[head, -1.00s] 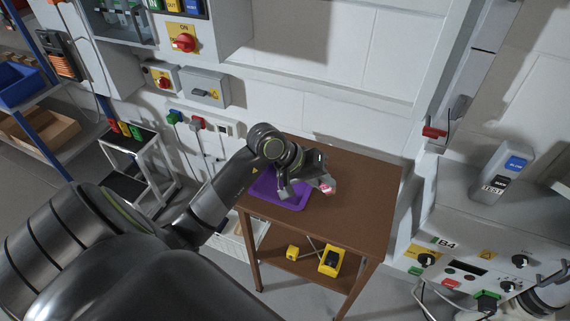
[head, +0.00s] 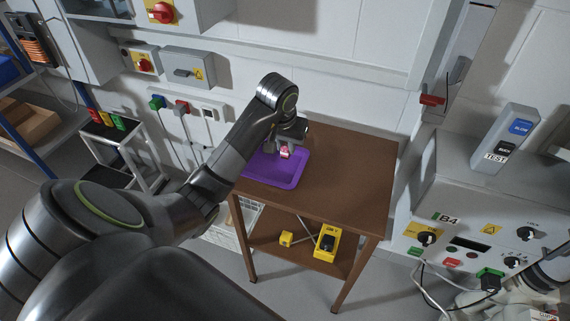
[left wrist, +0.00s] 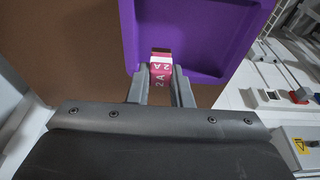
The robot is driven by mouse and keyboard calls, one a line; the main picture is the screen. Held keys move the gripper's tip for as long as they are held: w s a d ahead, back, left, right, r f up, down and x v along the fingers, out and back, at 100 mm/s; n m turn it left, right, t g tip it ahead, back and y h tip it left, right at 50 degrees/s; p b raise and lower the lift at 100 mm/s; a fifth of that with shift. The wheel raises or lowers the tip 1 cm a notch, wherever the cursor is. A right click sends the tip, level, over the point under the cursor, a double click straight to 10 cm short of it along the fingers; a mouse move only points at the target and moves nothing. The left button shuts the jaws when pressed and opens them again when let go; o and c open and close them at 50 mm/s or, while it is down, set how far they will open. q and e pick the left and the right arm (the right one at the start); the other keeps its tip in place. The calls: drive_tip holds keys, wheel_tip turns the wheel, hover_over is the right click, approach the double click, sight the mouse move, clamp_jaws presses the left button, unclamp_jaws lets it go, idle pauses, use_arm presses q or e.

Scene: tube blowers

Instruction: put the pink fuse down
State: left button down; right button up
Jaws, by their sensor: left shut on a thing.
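The pink fuse (left wrist: 160,72), marked 2A, is held between the fingers of my left gripper (left wrist: 160,88) in the left wrist view. In the head view the fuse (head: 285,152) shows as a small pink and white piece at the tips of my left gripper (head: 284,154). The gripper is over the purple tray (head: 289,184), which lies on the brown table (head: 345,175). The tray (left wrist: 232,22) also shows in the left wrist view, just beyond the fuse. I cannot tell whether the fuse touches the tray. My right gripper is not clearly visible.
The table top right of the tray is clear. Yellow devices (head: 327,243) lie on the lower shelf. A grey B4 panel (head: 480,200) stands at the right. A small step stand (head: 125,145) with several coloured fuses is at the left.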

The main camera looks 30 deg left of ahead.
sight(285, 157)
use_arm(q)
wheel_tip(285, 157, down, 4)
drive_tip(key=shift+s+f+p, duration=0.1)
drive_tip(key=shift+f+p, duration=0.05)
drive_tip(key=shift+p, duration=0.55)
drive_tip(key=shift+f, duration=0.35)
drive_tip(key=shift+f, duration=0.15)
drive_tip(key=c, duration=1.3)
unclamp_jaws()
drive_tip(key=shift+r, duration=0.2)
